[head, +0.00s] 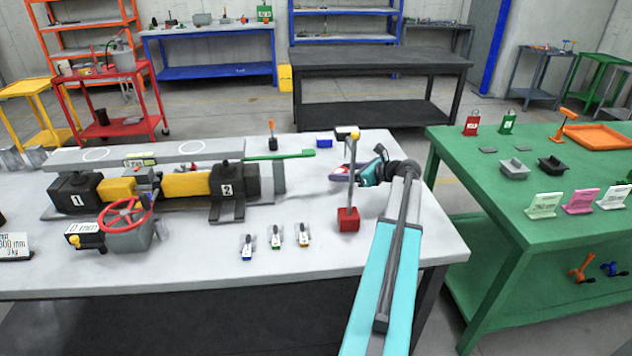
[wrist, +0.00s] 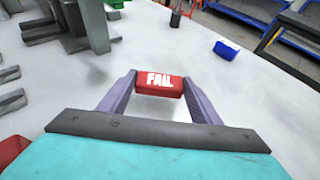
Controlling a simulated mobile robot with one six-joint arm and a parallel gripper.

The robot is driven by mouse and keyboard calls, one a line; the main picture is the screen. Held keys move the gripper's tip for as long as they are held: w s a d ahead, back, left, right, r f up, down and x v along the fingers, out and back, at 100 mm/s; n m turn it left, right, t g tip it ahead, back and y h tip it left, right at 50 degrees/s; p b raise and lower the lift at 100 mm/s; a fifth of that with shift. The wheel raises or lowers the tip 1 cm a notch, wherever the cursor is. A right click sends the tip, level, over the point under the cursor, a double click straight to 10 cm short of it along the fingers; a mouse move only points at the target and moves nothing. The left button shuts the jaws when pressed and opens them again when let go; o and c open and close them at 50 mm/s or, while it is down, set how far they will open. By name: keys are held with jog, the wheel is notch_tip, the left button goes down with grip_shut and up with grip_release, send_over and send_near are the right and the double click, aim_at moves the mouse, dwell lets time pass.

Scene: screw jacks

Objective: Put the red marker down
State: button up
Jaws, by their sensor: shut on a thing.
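A thin post partly hides the fingers and the marker there. I cannot tell whether the marker touches the tabletop.
A post on a red block (head: 348,219) stands just in front of my gripper. Left are the jack blocks (head: 228,185) and red handwheel (head: 124,218). A blue box (head: 324,142) lies behind, small tools (head: 275,237) in front.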

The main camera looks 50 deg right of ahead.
send_over(317, 188)
jog(key=shift+a+p, duration=0.15)
jog(key=shift+p, duration=0.25)
jog(key=shift+f, duration=1.75)
jog(key=shift+f, duration=0.15)
jog(key=o, duration=1.1)
jog(key=shift+s+r, duration=0.15)
jog(key=shift+r, duration=0.05)
jog(key=v, duration=1.1)
jog(key=shift+s+r+b, duration=0.1)
jog(key=shift+s+b, duration=0.2)
jog(key=shift+s, duration=0.1)
